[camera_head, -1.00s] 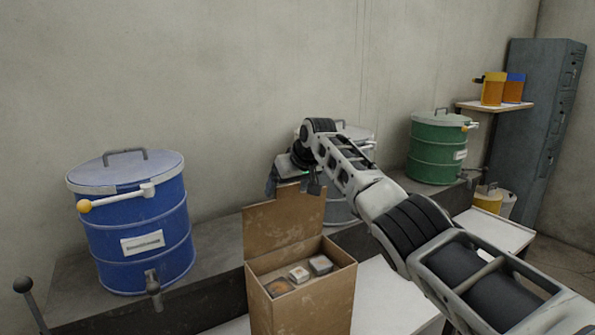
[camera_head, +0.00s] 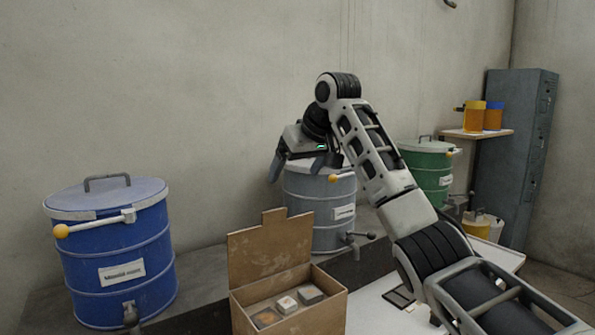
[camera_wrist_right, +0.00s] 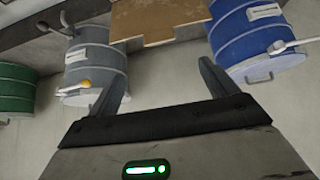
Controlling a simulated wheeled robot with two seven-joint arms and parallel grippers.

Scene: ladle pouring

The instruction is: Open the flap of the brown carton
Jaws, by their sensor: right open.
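The brown carton (camera_head: 318,320) stands at the lower middle of the head view. Its flap (camera_head: 270,249) stands up at the back, so the carton is open and several small blocks (camera_head: 288,304) show inside. The flap also shows at the top of the right wrist view (camera_wrist_right: 158,22). My right gripper (camera_head: 300,170) is raised above and behind the flap, in front of the grey drum. Its two fingers are spread, with nothing between them, and it is apart from the flap. My left gripper is not in view.
A blue drum (camera_head: 118,255) stands left of the carton and a grey drum (camera_head: 318,210) behind it. A green drum (camera_head: 428,175) is farther right. A shelf (camera_head: 476,133) with two orange containers and a grey locker (camera_head: 515,155) stand at the right. A white surface (camera_head: 385,318) lies right of the carton.

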